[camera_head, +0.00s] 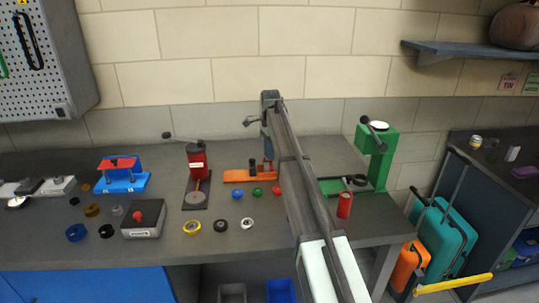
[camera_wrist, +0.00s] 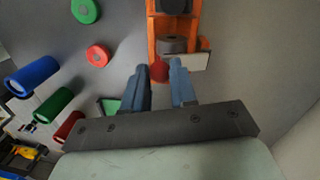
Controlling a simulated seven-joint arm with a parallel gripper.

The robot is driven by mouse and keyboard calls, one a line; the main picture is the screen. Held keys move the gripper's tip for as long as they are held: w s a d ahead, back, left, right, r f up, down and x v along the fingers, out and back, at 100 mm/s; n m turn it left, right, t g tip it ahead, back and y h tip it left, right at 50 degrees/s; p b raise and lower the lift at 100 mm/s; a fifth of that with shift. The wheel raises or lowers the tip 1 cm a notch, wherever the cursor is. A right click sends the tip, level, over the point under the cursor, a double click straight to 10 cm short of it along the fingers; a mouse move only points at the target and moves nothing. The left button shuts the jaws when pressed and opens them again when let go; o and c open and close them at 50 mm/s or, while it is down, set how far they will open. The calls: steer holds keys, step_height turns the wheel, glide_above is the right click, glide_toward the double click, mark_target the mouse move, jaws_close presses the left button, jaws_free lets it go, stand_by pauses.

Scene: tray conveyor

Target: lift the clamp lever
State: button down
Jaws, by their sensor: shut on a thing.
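An orange clamp fixture (camera_head: 236,176) lies on the grey bench, with a dark upright part on it. The same orange fixture (camera_wrist: 152,38) is at the top of the wrist view, holding a dark grey round part (camera_wrist: 172,45). A red knob (camera_wrist: 159,71), which looks like the end of the clamp lever, sits between my two blue-grey fingers. My gripper (camera_wrist: 164,72) is shut on this red knob. In the head view my gripper (camera_head: 268,158) is at the right end of the fixture. The rest of the lever is hidden by the fingers and my arm.
Blue (camera_head: 237,194), green (camera_head: 257,191) and red (camera_head: 276,190) round pieces lie just in front of the fixture. A red press (camera_head: 197,165) stands to the left. A green press (camera_head: 383,150) and a red can (camera_head: 344,205) are to the right.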

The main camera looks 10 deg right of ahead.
stand_by(0.3)
steer(key=c, duration=0.9)
jaws_free()
steer(key=shift+r, duration=0.15)
steer(key=r, duration=0.4)
steer(key=w+r, duration=0.1)
steer(key=r, duration=0.6)
steer(key=shift+w+d+r, duration=0.15)
steer(key=shift+w+r, duration=0.1)
steer(key=shift+r, duration=0.05)
steer(key=shift+c, duration=0.5)
